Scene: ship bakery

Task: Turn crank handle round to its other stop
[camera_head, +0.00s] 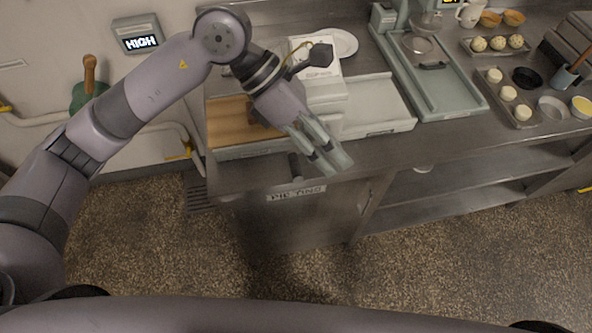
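A short dark upright grip (295,166), which looks like the crank handle, shows at the counter's front edge below the white machine (328,92). The crank's arm and pivot are hidden or too small to make out. My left gripper (333,161) reaches over the machine's front from the left. Its pale fingers are spread apart with nothing seen between them. They are just right of the dark grip and appear apart from it. My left arm and hand cover part of the machine. My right gripper is not in view.
A wooden board (228,122) lies left of the machine, and a pale tray (378,104) lies right. A plate (338,43) is behind. A green-grey press (440,85) and dough trays (512,98) stand farther right. The floor (430,265) before the counter is clear.

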